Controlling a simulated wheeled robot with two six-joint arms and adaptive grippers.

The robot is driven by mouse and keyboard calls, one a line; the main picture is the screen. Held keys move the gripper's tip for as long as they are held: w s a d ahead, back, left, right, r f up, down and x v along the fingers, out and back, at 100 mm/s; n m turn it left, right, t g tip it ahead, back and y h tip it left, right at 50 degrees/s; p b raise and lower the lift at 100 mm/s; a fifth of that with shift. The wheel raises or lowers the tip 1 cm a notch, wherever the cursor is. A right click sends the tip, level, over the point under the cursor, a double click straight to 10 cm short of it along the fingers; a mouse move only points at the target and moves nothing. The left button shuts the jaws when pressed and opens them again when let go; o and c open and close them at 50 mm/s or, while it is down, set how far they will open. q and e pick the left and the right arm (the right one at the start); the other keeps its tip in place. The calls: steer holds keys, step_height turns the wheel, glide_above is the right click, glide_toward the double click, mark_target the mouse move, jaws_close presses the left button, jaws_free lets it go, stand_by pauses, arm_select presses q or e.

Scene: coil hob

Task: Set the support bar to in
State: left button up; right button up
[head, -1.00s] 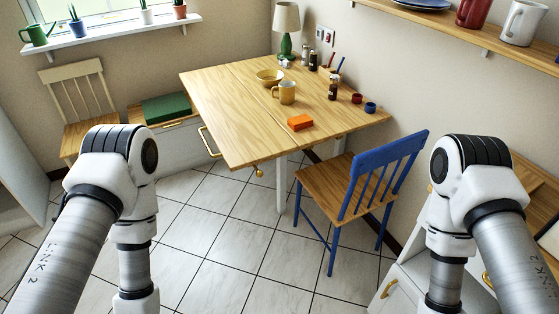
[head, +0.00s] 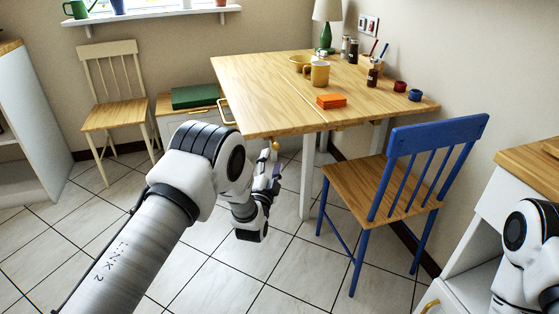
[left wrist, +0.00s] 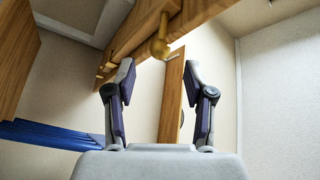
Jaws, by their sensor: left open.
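The wooden table (head: 262,97) stands at centre. A small brass knob (head: 275,145) shows just below its front edge in the head view. In the left wrist view the brass knob (left wrist: 160,48) sits on a wooden bar or rail (left wrist: 140,28) under the tabletop; I cannot tell how far this bar is pulled out. My left gripper (head: 274,164) is below the knob, pointing up. In the left wrist view its open fingers (left wrist: 159,68) are spread either side of the line to the knob, with nothing between them. My right gripper is out of view.
A blue chair (head: 405,180) stands close to the right of the table leg. A mug (head: 319,74) and orange block (head: 331,101) lie on top. Tiled floor in front is free.

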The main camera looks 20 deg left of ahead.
mark_target(276, 150)
arm_select(q)
steer(key=b+x, duration=0.1)
steer(key=x, duration=0.6)
steer(key=shift+d, duration=0.1)
jaws_close()
